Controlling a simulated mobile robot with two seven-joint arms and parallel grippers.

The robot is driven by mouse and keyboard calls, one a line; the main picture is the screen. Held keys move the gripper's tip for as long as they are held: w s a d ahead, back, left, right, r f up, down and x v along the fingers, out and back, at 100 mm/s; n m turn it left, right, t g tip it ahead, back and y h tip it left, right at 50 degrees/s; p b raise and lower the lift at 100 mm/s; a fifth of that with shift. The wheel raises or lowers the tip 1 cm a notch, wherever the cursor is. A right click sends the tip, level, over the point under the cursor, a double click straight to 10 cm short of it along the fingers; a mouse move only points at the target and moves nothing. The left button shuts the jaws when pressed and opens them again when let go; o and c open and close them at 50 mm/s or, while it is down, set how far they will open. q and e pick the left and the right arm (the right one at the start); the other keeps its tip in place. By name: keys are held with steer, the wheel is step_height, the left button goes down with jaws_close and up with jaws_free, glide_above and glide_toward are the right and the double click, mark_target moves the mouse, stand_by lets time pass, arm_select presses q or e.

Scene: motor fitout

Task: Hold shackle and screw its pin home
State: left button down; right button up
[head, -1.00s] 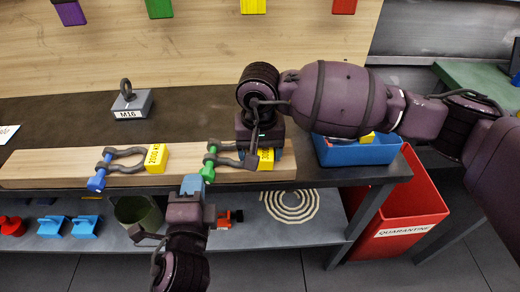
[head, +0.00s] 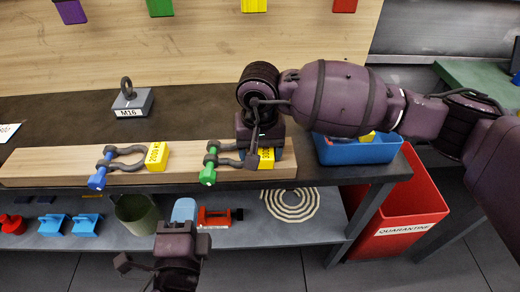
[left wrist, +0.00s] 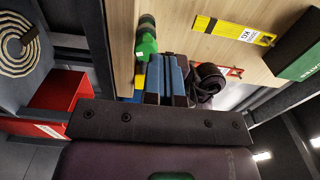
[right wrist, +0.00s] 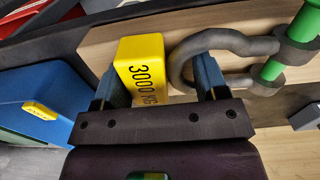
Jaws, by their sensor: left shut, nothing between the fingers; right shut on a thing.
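The green-pin shackle (head: 225,160) lies on the wooden beam with its bow by a yellow block (right wrist: 142,68) marked 3000 KG. The green pin (head: 209,168) passes through its ears, its head towards the front; I cannot tell how deeply it is seated. My right gripper (head: 260,150) is shut around the bow end and yellow block; its fingers show either side in the right wrist view (right wrist: 157,85). My left gripper (head: 184,209) is shut and empty, in front of and below the beam, apart from the pin. The pin head shows past its fingertips in the left wrist view (left wrist: 146,42).
A second shackle with a blue pin (head: 98,176) lies left on the beam (head: 50,165). An M16 eyebolt block (head: 130,102) stands behind. A blue bin (head: 360,152) and red quarantine bin (head: 415,215) are at right. The lower shelf holds a rope coil (head: 291,204) and clamp (head: 219,217).

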mark_target(211, 162)
arm_select(q)
steer(key=shift+s, duration=0.1)
steer(key=w+f+h, duration=0.1)
steer(key=w+f, duration=0.1)
steer(key=w, duration=0.4)
steer(key=shift+w+f+m, duration=0.35)
steer(key=shift+m, duration=0.05)
stand_by(0.6)
steer(key=shift+d, duration=0.1)
steer(key=shift+d+r, duration=0.15)
stand_by(0.5)
steer(key=shift+r, duration=0.25)
steer(key=shift+r, duration=0.35)
steer(key=shift+a+r, duration=0.2)
steer(key=shift+r, duration=0.05)
steer(key=shift+d+r, duration=0.15)
steer(key=shift+r, duration=0.4)
